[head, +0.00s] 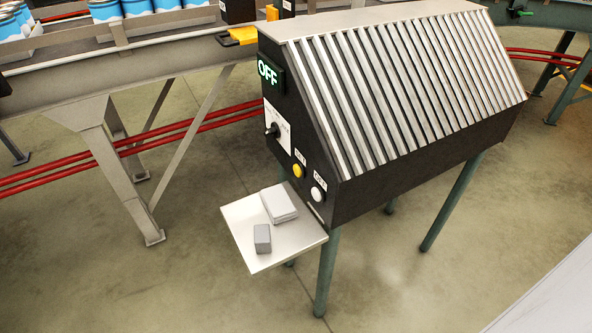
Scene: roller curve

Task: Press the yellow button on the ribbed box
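The ribbed box (400,90) is black with silver slats on its sloping top and stands on green legs. The yellow button (298,171) is on its left end face, low down, left of a white button (318,194). A small label sits above each button; I cannot read them clearly. A black knob (272,130) on a white plate is further left on the same face. I cannot tell whether the yellow button is pressed in. My gripper is not in view.
A small white shelf (240,225) juts out below the buttons, bearing a grey flat stack (279,204) and a small grey block (262,238). A conveyor (120,75) with blue cans runs behind on the left. Red rails (190,127) run below it. The floor in front is clear.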

